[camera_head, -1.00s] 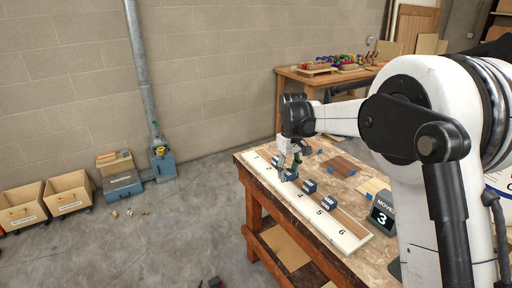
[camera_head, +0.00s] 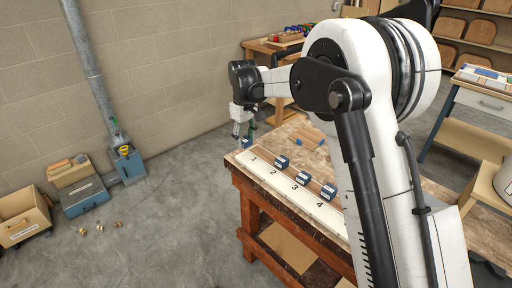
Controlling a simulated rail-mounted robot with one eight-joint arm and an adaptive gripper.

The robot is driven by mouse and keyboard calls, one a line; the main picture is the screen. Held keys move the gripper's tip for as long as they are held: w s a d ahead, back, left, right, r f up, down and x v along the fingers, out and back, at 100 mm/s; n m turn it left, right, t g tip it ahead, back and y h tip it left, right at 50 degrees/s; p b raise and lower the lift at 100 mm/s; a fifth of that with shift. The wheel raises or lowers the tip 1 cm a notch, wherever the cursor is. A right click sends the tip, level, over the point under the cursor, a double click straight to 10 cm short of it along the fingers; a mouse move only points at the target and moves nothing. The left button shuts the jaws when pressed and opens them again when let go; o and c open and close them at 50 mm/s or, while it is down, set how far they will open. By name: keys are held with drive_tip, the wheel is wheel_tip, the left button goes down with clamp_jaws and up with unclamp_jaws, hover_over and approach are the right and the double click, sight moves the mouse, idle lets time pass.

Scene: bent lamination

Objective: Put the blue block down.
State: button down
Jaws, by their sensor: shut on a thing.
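My gripper (camera_head: 243,131) is at the far left corner of the wooden worktable (camera_head: 400,187), pointing down. It is shut on a small blue block (camera_head: 246,143), which shows just under the fingers. I cannot tell whether this block touches the table. Three other blue blocks with pale labels stand in a row along the numbered board: a far one (camera_head: 282,162), a middle one (camera_head: 304,177) and a near one (camera_head: 328,191). The pale board (camera_head: 263,168) shows the numbers 1 to 4; my arm hides its near end.
A second bench (camera_head: 258,47) with colored items stands behind. A cabinet (camera_head: 480,100) is at the right. Blue boxes (camera_head: 83,197) and an open carton (camera_head: 22,222) sit on the floor at the left.

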hover_over(262, 153)
wheel_tip(262, 153, down, 6)
drive_tip(key=shift+s+f, duration=0.1)
drive_tip(key=shift+s, duration=0.05)
drive_tip(key=shift+d+f, duration=0.1)
drive_tip(key=shift+f, duration=1.95)
drive_tip(key=shift+f, duration=0.15)
drive_tip(key=c, duration=1.2)
unclamp_jaws()
drive_tip(key=shift+c, duration=0.2)
